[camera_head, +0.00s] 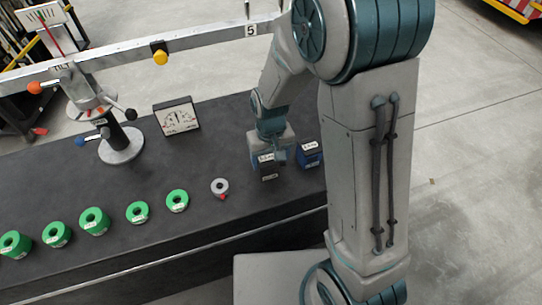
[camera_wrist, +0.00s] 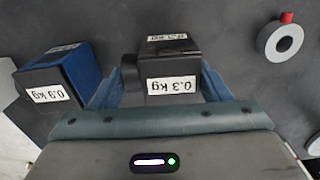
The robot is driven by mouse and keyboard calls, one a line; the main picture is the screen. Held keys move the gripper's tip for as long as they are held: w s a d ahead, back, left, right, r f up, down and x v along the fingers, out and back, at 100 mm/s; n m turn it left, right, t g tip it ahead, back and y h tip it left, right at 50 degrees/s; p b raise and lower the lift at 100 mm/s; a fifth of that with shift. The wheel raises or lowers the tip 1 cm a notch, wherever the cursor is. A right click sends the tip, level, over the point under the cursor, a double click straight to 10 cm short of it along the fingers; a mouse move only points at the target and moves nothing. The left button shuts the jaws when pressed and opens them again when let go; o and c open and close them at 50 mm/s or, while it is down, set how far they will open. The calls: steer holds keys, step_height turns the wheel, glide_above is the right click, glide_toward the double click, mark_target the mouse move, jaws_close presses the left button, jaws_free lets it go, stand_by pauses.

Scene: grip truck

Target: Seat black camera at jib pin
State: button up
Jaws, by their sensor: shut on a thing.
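The black camera (camera_head: 269,174) is a small dark box with a white label, reading 0.3 kg in the wrist view (camera_wrist: 180,67). My gripper (camera_head: 271,162) points down over the right part of the dark bench and is shut on the camera, one finger on each side. The camera is at or just above the bench top; I cannot tell whether it touches. The jib (camera_head: 160,54) is a long grey beam across the back, above the bench. A thin upright piece, perhaps the jib pin (camera_head: 247,9), stands by the beam's tag 5. My arm hides the beam beyond there.
A blue box (camera_head: 311,158), labelled 0.9 kg (camera_wrist: 82,70), stands close beside the black camera. A grey ring with a red knob (camera_head: 220,187) and several green ring weights (camera_head: 177,201) line the bench front. A dial gauge (camera_head: 177,117) and the jib's stand (camera_head: 121,150) are farther left.

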mark_target(270, 156)
steer(key=shift+r+p, duration=0.95)
steer(key=shift+r, duration=0.35)
stand_by(0.4)
steer(key=shift+r+p, duration=1.95)
steer(key=shift+r, duration=0.55)
step_height(270, 156, up, 8)
steer(key=p, duration=0.5)
steer(key=shift+f+p, duration=0.2)
steer(key=shift+p, duration=0.15)
